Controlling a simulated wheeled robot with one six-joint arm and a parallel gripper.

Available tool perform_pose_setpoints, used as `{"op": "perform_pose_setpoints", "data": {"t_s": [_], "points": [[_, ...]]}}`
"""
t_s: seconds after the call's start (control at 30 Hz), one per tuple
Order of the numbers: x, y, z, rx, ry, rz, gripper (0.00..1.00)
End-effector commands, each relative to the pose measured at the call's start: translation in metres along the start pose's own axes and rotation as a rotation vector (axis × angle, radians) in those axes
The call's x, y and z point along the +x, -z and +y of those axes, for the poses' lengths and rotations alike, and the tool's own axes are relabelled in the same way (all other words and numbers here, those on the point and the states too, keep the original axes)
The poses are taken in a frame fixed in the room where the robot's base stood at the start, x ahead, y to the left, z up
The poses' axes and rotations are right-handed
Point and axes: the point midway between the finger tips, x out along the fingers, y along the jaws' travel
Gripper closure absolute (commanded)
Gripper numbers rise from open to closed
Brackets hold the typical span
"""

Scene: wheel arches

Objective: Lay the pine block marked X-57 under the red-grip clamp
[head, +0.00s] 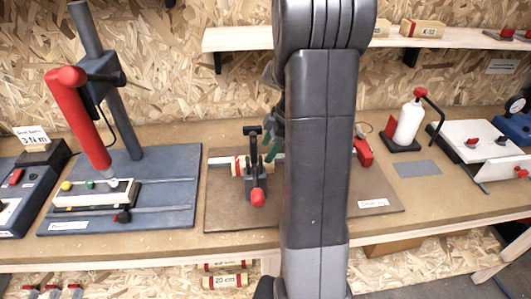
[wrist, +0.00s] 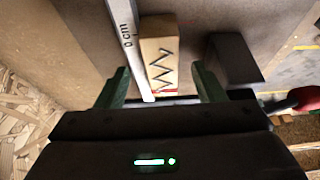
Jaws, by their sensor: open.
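In the wrist view a pale wooden block (wrist: 159,57) with dark zigzag marks lies between my gripper's green fingers (wrist: 160,76), beside a ruler. The fingers are apart, and I see no firm contact with the block. I cannot read X-57 on it. In the head view the red-grip clamp (head: 257,186) stands on a brown board, its red grip toward the front. A block with red bands (head: 237,166) is just left of the clamp; its marking is too small to read. A green finger shows just right of the clamp; my arm hides the rest of my gripper.
The ruler (wrist: 124,36) runs along the block, and a dark block (wrist: 233,58) stands on its other side. A red knob (wrist: 304,98) is close to my gripper. A drill-press-like stand (head: 120,200) is left; a white bottle (head: 408,124) is right.

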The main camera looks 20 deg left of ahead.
Motion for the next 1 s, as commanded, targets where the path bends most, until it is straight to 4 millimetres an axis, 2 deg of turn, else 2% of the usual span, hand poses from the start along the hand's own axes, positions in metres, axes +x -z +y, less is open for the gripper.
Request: {"op": "perform_pose_setpoints", "data": {"t_s": [0.2,0.4,0.6,1.0], "points": [[-0.051,-0.001,0.001,0.001,-0.005,0.000,0.38],[-0.081,-0.001,0.000,0.001,-0.002,0.001,0.38],[-0.090,-0.001,0.000,0.001,0.000,0.001,0.38],[-0.090,-0.001,0.000,0.001,0.001,0.001,0.38]]}}
